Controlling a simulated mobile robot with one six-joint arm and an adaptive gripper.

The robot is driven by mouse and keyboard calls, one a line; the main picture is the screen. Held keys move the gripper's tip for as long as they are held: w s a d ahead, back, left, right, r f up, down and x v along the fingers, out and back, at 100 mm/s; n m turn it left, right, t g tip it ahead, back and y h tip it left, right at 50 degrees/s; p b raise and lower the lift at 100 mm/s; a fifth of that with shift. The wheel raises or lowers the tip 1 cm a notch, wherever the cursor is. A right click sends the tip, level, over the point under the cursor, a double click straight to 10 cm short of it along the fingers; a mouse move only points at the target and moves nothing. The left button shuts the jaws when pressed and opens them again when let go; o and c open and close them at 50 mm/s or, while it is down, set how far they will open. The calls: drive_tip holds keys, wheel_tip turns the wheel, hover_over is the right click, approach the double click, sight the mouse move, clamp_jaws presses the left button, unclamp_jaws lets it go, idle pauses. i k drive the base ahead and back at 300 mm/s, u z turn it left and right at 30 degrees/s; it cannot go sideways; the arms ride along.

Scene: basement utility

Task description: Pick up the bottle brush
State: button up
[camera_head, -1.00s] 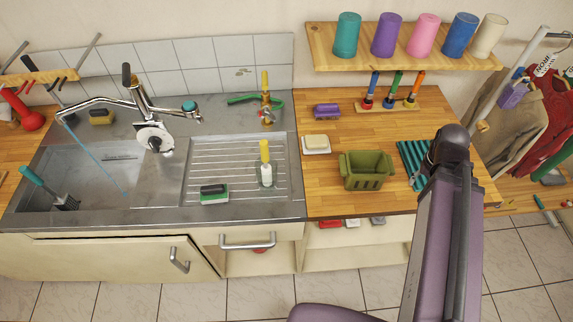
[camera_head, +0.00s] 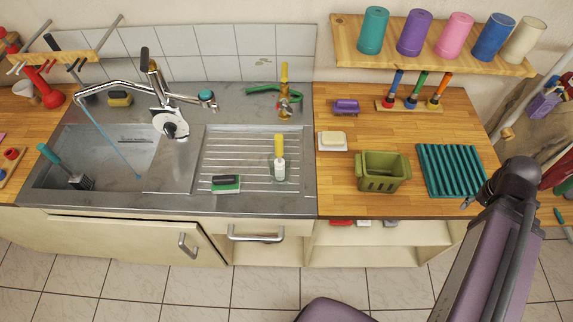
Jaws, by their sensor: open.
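A yellow-handled object with a white lower part (camera_head: 279,160) is on the ribbed drainboard; it looks like the bottle brush, but its bristles are too small to make out. A teal-handled brush with a dark, square head (camera_head: 66,168) leans in the sink basin (camera_head: 110,160). My gripper (camera_head: 468,203) shows only as a small grey tip beside the front right corner of the counter, mostly hidden by my arm. It is open, far to the right of the yellow-handled object, with nothing seen in it.
A green basket (camera_head: 382,171), a soap dish (camera_head: 332,141) and a teal ribbed mat (camera_head: 451,171) lie on the wooden counter. A green-and-black sponge (camera_head: 226,184) is near the yellow-handled object. The faucet (camera_head: 168,124) rises left of it. A shelf of cups (camera_head: 430,59) hangs above.

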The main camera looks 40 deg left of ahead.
sight(279, 162)
drive_tip(key=z, duration=0.2)
drive_tip(key=k, duration=1)
drive_tip(key=u, duration=1.4)
